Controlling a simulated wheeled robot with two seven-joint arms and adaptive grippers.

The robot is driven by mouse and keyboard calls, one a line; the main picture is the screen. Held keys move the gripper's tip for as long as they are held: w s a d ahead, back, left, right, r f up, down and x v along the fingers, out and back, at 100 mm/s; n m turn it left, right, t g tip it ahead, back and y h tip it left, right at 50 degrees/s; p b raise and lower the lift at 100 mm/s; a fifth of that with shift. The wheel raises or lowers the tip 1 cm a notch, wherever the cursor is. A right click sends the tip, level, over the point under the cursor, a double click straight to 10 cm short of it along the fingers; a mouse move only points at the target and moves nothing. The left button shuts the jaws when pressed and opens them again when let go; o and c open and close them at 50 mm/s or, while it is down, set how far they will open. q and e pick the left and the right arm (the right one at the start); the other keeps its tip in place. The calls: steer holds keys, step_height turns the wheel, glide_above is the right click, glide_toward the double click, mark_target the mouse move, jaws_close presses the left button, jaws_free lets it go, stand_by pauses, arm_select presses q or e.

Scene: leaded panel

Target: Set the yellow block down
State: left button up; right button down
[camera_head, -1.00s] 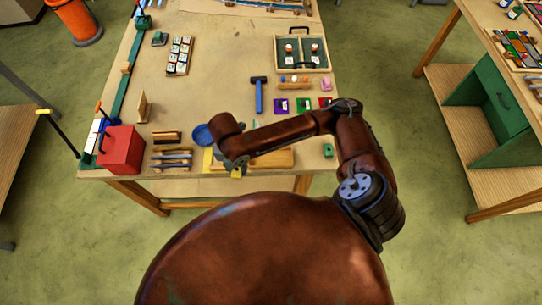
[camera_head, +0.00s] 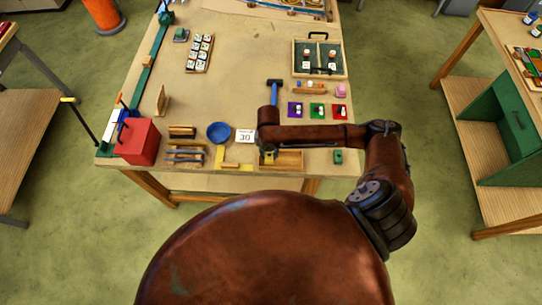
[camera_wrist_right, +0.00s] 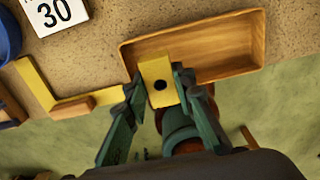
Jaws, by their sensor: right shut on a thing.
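The yellow block (camera_wrist_right: 157,78) has a dark round spot on its face and sits between the fingers of my right gripper (camera_wrist_right: 155,92), which is shut on it. In the head view my right gripper (camera_head: 268,155) is at the left end of a shallow wooden tray (camera_head: 291,160) near the table's front edge. In the right wrist view the block overlaps the left part of the tray (camera_wrist_right: 225,44). I cannot tell whether the block touches the tray. My left gripper is not in view.
A yellow L-shaped piece (camera_wrist_right: 37,84) lies left of the tray. A white card marked 30 (camera_head: 245,136) and a blue bowl (camera_head: 218,131) are behind it. Colored squares and a blue-handled hammer (camera_head: 274,92) lie farther back. A red box (camera_head: 138,142) stands at left.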

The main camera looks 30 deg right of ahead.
mark_target(271, 157)
steer(key=shift+w+d+f, duration=0.1)
steer(key=shift+d+f, duration=0.1)
steer(key=shift+f, duration=0.8)
steer(key=shift+d+f, duration=0.2)
steer(key=shift+f, duration=0.8)
steer(key=c, duration=1.6)
jaws_free()
steer(key=shift+f, duration=0.15)
step_height(271, 157, up, 12)
steer(key=shift+r+b, duration=0.2)
steer(key=shift+b, duration=0.1)
